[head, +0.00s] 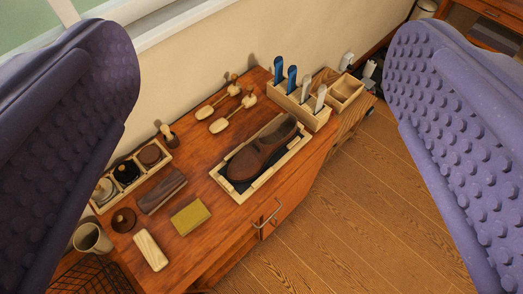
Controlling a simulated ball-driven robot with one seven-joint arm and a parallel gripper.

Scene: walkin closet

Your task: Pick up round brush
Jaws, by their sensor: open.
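My gripper (262,85) is open, its two purple studded pads wide apart at the left and right of the view. Nothing is between the pads; the wooden cabinet top shows beyond and below them. A small round brush (168,132) with a pale upright handle and dark base stands near the wall, at the far end of a tray of tins. A flat round dark brown piece (123,220) lies near the mug; I cannot tell whether it is a brush or a lid. Both are apart from my gripper.
A tray (266,196) holds a brown shoe (262,156). A wooden rack (317,122) holds several upright handles. The wall borders the back.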

